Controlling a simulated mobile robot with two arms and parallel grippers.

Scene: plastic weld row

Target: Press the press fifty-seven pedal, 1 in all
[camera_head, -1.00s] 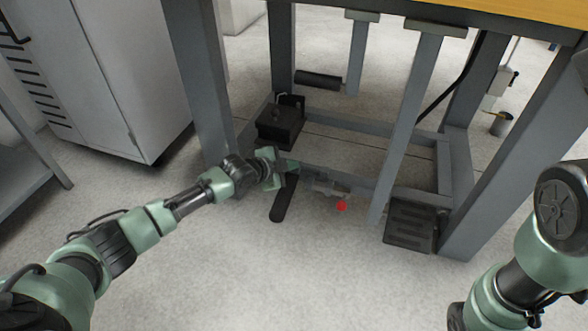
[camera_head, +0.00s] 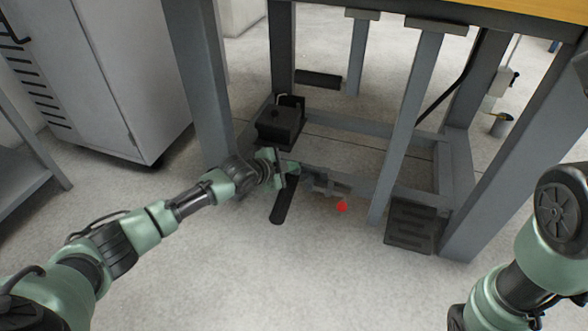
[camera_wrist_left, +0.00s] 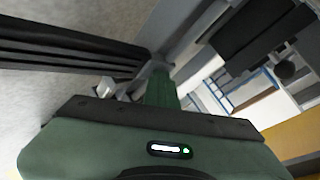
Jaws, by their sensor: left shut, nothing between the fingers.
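Foot controls sit under the bench frame; no label is readable, so I cannot tell which is press fifty-seven's. A long black pedal (camera_head: 283,203) slopes toward the front left from the lower rail. A wide black ribbed pedal (camera_head: 410,227) sits at the right between the legs. A small lever with a red knob (camera_head: 342,206) is between them. My left gripper (camera_head: 289,170) is shut and empty, at the upper end of the long pedal; contact is unclear. Its green finger (camera_wrist_left: 160,88) shows in the wrist view, beside a dark ribbed bar (camera_wrist_left: 70,55). My right gripper is out of view.
A black box (camera_head: 280,122) sits on the frame behind my left gripper. A grey leg (camera_head: 203,90) stands close to my left forearm. A slanted post (camera_head: 405,120) rises between the pedals. A cabinet (camera_head: 100,70) is at left. The floor in front is clear.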

